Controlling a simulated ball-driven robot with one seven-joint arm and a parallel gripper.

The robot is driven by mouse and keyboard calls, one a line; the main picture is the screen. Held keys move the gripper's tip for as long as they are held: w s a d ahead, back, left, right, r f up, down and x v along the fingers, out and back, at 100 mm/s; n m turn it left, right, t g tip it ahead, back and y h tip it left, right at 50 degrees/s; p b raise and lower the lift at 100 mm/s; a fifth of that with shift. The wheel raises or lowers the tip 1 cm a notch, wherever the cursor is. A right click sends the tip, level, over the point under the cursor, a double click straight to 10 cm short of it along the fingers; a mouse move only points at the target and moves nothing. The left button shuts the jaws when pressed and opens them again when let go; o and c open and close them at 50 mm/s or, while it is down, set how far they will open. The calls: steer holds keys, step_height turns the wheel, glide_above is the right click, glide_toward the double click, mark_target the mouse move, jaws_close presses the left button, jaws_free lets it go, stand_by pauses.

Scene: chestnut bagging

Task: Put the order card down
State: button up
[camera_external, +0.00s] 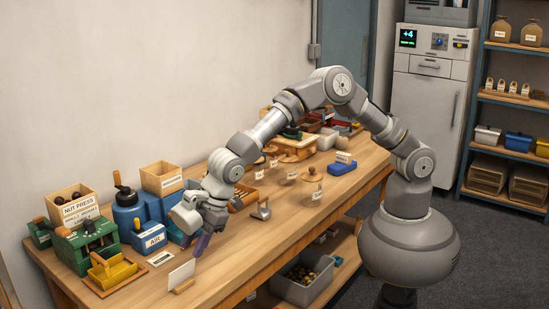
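A blank-looking white card (181,273) stands tilted at the front left of the table, at a small wooden holder (184,287). I take it to be the order card, but I cannot read any writing on it. My gripper (201,246) points down just right of and behind the card's upper edge. A purple piece shows at its end; I cannot tell whether it is the fingers or something held. A gap seems to show between it and the card. I cannot make out whether the fingers are open or shut.
A green nut press (85,245) with a yellow tray (112,270) stands left. A blue AIR box (148,238) and a flat label (161,258) are near the gripper. Small stands and lidded items line the table further back. The front of the wooden table (255,250) is clear.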

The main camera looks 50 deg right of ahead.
steer(key=v, duration=0.4)
steer(key=shift+p, duration=0.35)
steer(key=w+d+r+m+t, duration=0.35)
steer(key=w+d+r, duration=0.65)
steer(key=d+r, duration=0.35)
steer(key=w+d+r+m+t, duration=0.3)
steer(key=w+d+r+m, duration=0.2)
steer(key=w+d+r, duration=0.8)
steer(key=s+d+r+m+t+h, duration=0.1)
steer(key=s+d+r+m, duration=0.1)
steer(key=d+r, duration=0.5)
steer(key=s+d+r+m+t, duration=0.2)
steer(key=d+r+m, duration=0.1)
steer(key=d+r, duration=0.4)
steer(key=s+d+r+m+t+h, duration=0.1)
steer(key=s+d+r+m, duration=0.1)
steer(key=s+d+r, duration=0.2)
steer(key=s+d+r+m+t+h, duration=0.2)
steer(key=s+d+r, duration=0.3)
steer(key=d+r, duration=0.4)
steer(key=d+m, duration=0.1)
steer(key=d, duration=0.2)
steer(key=shift+s+d+r, duration=0.15)
steer(key=shift+d+r, duration=0.05)
steer(key=shift+d, duration=0.15)
